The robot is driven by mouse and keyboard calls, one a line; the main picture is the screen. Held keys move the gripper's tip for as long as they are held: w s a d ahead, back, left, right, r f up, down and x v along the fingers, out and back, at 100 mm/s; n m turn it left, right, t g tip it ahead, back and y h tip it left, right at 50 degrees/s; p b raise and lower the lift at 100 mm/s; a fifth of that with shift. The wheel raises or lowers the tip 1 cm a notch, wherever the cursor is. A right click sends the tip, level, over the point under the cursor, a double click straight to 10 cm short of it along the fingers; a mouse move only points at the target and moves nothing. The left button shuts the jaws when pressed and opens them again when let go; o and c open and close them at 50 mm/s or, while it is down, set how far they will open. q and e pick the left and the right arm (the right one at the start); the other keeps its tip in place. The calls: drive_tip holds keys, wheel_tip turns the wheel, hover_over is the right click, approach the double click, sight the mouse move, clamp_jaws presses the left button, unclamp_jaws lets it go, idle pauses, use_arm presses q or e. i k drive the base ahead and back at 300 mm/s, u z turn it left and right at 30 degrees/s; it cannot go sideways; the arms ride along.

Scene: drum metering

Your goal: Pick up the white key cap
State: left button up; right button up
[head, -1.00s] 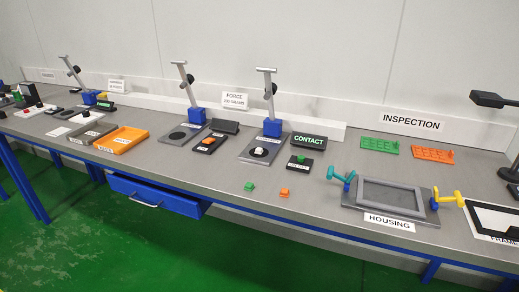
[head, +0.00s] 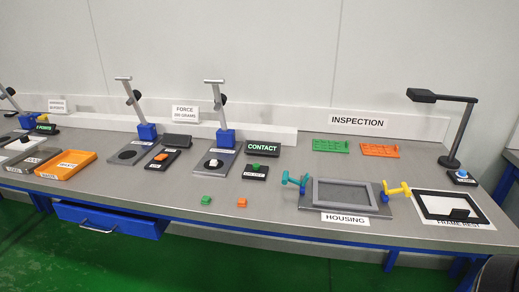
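A small white cap (head: 213,163) sits on the dark plate (head: 205,172) under the press stand (head: 221,110) in the middle of the bench. It looks like the white key cap, but it is small in the picture. The CONTACT display (head: 263,147) stands to its right. Neither of my grippers is in view.
A green cap (head: 206,200) and an orange cap (head: 242,202) lie near the front edge. The housing (head: 344,194) with teal and yellow clamps is to the right. An inspection lamp (head: 455,130) stands further right. A blue drawer (head: 108,220) is below.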

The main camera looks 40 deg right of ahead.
sight(213, 163)
drive_tip(key=u, duration=0.5)
drive_tip(key=k, duration=0.3)
drive_tip(key=z, duration=1.35)
drive_tip(key=i, duration=0.7)
drive_tip(key=u, duration=0.35)
